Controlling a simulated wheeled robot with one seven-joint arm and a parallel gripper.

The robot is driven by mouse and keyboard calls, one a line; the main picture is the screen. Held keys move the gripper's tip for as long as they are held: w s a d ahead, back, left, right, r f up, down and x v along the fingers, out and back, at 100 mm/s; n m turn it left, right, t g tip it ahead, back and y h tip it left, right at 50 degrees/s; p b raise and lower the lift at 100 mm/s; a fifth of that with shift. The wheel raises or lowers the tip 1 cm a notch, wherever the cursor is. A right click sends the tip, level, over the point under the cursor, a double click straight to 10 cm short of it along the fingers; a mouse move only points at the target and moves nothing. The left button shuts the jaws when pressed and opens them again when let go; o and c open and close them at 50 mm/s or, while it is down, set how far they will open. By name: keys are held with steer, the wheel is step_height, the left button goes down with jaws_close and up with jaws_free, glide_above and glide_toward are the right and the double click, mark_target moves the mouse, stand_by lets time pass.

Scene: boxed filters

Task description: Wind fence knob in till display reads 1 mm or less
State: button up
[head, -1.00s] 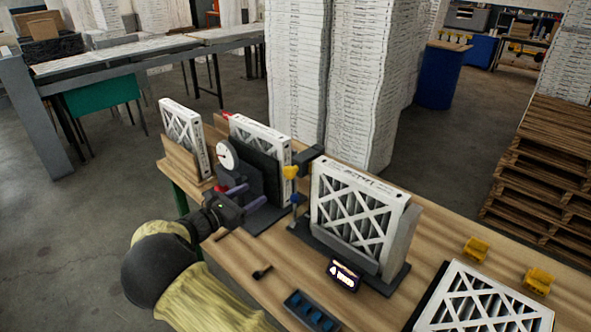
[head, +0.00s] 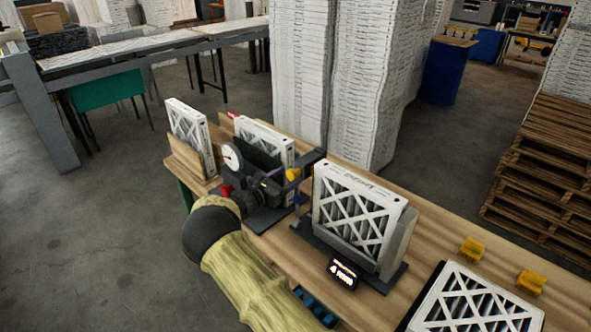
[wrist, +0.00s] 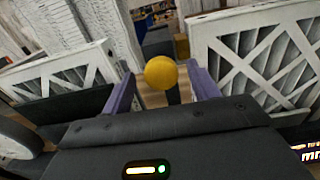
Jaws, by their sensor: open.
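The yellow round knob (head: 293,174) stands on a dark post between the filter fixtures in the head view. In the wrist view the knob (wrist: 160,72) shows as a yellow ball in the gap between the two purple fingers. My gripper (wrist: 163,90) is open, with a finger on each side of the knob and no visible contact. In the head view my gripper (head: 276,182) is just left of the knob, its fingers partly hidden. The small dark display (head: 343,273) in front of the right fixture seems to read 4 mm. Only its edge (wrist: 309,150) shows in the wrist view.
A white framed filter (head: 352,215) stands in the right fixture. Another filter (head: 262,138) stands behind the round dial gauge (head: 231,156). A third filter (head: 190,135) leans at the far left. Yellow clips (head: 472,250) sit at the right of the wooden bench.

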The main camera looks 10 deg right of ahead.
steer(key=shift+p+x, duration=0.35)
steer(key=shift+x, duration=1.1)
